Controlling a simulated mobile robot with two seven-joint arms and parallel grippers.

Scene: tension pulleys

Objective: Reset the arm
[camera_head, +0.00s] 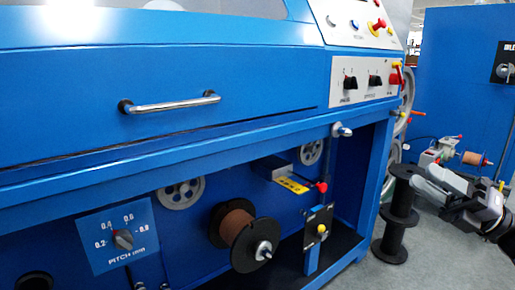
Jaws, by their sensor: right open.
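My right gripper (428,181) is at the right of the head view, open, with nothing seen between its fingers. It is in front of a black spool stand (397,215) on the floor and apart from the blue machine (225,110). In the machine's lower bay, a short lever with a red knob (322,187) sticks out by a yellow label (291,185). Below it is a small upright bracket with a yellow knob (321,229). I cannot tell which part is the task's arm. My left gripper is not in view.
A copper wire spool (237,226) and grey pulleys (181,191) sit in the bay. A pitch dial (123,239) is at lower left. A chrome handle (170,104) and control panel (363,80) are above. Grey floor (435,250) is open at lower right.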

